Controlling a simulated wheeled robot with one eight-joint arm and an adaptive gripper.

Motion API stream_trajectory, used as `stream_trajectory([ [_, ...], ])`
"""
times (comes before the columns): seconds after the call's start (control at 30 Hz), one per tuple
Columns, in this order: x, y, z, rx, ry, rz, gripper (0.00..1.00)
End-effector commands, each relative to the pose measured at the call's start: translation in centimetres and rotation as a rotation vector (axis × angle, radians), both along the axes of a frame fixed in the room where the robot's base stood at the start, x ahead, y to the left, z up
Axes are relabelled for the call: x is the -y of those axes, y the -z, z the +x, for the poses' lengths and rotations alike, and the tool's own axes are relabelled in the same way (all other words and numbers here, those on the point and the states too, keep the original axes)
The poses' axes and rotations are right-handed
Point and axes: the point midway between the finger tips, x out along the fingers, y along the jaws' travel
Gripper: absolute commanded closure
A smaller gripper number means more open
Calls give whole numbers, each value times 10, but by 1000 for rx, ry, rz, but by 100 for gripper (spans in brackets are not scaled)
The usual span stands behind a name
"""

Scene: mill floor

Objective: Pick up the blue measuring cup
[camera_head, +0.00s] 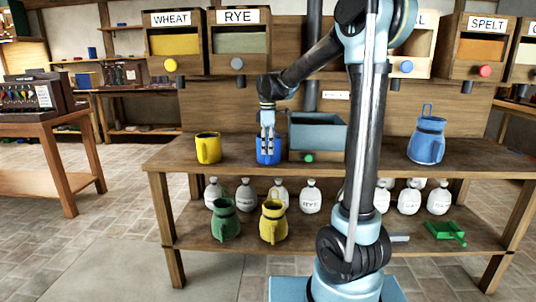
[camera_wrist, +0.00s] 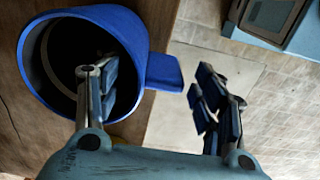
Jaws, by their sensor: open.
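The blue measuring cup (camera_head: 268,158) stands upright on the wooden bench, between a yellow cup and a grey-blue bin. In the wrist view the blue cup (camera_wrist: 92,17) shows its round opening at the left, with its handle (camera_wrist: 164,72) pointing right. My gripper (camera_head: 267,146) points down at the cup from above. In the wrist view my gripper (camera_wrist: 155,84) is open, one finger over or inside the cup's opening and the other out past the handle. No grip on the cup shows. The cup's lower part is hidden in the wrist view.
The yellow cup (camera_head: 208,149) stands left of the blue cup, and the grey-blue bin (camera_head: 318,134) close on its right. A blue jug (camera_head: 427,142) stands farther right. Green (camera_head: 225,222) and yellow (camera_head: 273,224) jugs and several sacks fill the lower shelf. Grain dispensers hang above.

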Motion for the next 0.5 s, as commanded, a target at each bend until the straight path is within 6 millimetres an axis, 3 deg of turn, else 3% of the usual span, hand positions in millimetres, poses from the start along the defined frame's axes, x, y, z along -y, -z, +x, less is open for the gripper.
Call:
stream_trajectory([
  [0.2,-2,26,0,0,0,0,37],
  [0.5,-2,32,0,0,0,0,37],
])
